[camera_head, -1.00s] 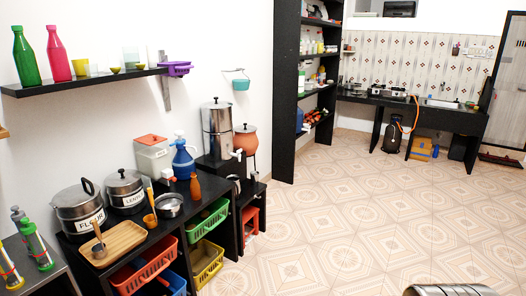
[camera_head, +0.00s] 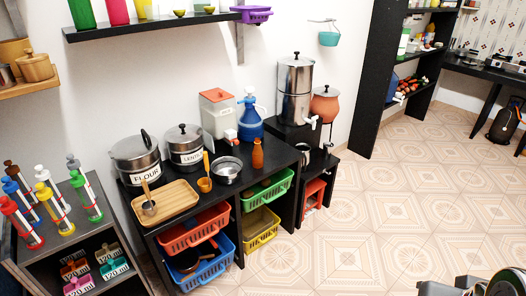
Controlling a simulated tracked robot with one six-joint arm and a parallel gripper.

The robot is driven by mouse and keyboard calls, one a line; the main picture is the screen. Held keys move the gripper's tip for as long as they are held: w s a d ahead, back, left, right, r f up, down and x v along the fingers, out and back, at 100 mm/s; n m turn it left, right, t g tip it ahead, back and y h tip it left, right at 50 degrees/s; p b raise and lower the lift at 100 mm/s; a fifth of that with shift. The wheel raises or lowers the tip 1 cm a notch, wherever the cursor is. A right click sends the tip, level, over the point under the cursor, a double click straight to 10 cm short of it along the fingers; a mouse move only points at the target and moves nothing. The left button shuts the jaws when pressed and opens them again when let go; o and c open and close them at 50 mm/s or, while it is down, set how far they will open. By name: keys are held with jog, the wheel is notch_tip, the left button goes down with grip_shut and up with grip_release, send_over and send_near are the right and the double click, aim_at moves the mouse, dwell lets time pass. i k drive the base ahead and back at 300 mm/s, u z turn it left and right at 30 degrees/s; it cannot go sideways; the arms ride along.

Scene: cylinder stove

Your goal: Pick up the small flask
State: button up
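No thing here is plainly marked as the small flask. A small orange-brown bottle (camera_head: 257,154) stands upright near the right front of the black counter (camera_head: 216,195). A larger blue jug-like vessel (camera_head: 250,122) with a pale top stands behind it. Which of them is the flask, I cannot tell. A piece of my own arm shows at the bottom right corner, far from both; no gripper fingers are visible.
On the counter are a FLOUR pot (camera_head: 137,160), a LENTIL pot (camera_head: 185,145), a wooden tray (camera_head: 165,204) and a steel bowl (camera_head: 228,169). A rack of coloured syringe-like tubes (camera_head: 48,195) stands left. Tiled floor (camera_head: 350,230) lies clear in front and to the right.

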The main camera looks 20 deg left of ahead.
aim_at(258, 153)
jog(key=i, duration=2.6)
jog(key=u, duration=2.95)
